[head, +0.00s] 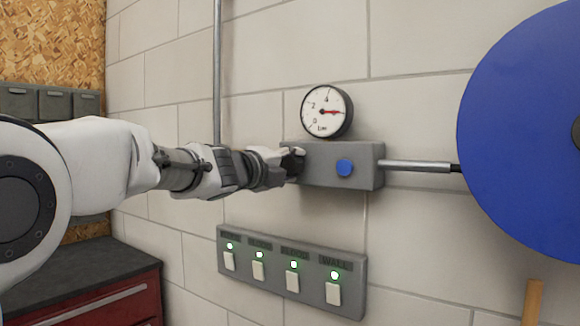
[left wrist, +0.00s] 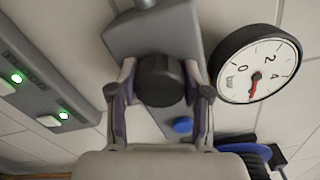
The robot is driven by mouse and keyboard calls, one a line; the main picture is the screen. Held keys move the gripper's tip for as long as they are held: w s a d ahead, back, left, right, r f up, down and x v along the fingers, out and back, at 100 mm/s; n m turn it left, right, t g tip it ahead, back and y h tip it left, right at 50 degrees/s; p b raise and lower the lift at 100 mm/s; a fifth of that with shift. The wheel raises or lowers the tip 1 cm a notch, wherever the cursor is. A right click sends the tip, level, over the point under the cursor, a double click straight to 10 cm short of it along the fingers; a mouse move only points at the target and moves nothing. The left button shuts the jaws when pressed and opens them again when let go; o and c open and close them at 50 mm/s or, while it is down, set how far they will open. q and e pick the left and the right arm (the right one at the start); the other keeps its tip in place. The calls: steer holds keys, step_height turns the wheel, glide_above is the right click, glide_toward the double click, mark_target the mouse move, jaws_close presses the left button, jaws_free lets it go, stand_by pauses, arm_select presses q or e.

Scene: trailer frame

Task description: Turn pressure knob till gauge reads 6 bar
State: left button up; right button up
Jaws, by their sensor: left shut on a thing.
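The black pressure knob (left wrist: 160,80) is at the left end of the grey regulator block (head: 340,152). My left gripper (head: 292,163) is shut on this knob; in the left wrist view its two fingers (left wrist: 158,92) sit on either side of it. The round gauge (head: 327,111) is above the block, with 0, 2, 4 and "bar" legible. Its red needle points right in the head view, clockwise past the 4; the numeral there is not legible. The gauge also shows in the left wrist view (left wrist: 258,64), needle pointing down. My right gripper is out of view.
A blue button (head: 344,168) is on the block's front. A metal pipe (head: 415,166) runs right to a large blue disc (head: 520,130). A switch panel (head: 290,272) with several green lights is below. A red cabinet (head: 110,303) is at lower left.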

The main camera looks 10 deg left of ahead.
arm_select(q)
steer(key=o, duration=1.2)
steer(key=shift+c, duration=0.2)
